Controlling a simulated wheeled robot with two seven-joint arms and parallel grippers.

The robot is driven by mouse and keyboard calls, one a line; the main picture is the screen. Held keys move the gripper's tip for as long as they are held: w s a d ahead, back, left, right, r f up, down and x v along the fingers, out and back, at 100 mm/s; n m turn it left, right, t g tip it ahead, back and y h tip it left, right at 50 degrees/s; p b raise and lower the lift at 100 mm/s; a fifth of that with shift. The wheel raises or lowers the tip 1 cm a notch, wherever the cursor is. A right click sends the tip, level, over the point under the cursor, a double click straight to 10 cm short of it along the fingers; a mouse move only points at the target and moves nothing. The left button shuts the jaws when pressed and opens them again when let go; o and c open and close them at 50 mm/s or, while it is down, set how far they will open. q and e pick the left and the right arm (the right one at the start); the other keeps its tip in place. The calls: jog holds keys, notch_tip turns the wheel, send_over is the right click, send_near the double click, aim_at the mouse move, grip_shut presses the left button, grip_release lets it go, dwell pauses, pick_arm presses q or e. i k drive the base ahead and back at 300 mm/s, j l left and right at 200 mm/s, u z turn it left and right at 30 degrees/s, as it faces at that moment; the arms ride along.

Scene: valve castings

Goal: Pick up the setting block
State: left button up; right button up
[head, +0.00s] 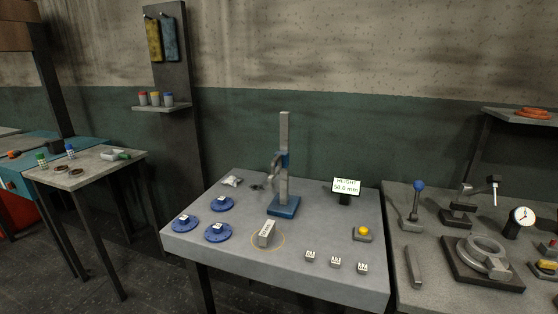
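A grey metal block with a pale marked face, which looks like the setting block (266,233), stands on the front middle of the grey table (330,275). A thin orange ring is drawn on the tabletop around it. Its marking is too small to read. Nothing touches the block. Neither of my grippers shows in the head view.
A height gauge with a blue base (284,206) stands behind the block. Several blue discs (217,232) lie to its left, small labelled blocks (335,262) to its right. A yellow button (362,233) and a height display (346,187) stand further right.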

aim_at(266, 235)
jog(key=i+j+z, duration=0.15)
jog(key=z, duration=0.25)
jog(key=i+j+z, duration=0.1)
jog(key=j+z, duration=0.35)
jog(key=i+j+z, duration=0.1)
jog(key=j+z, duration=0.15)
jog(key=z, duration=0.15)
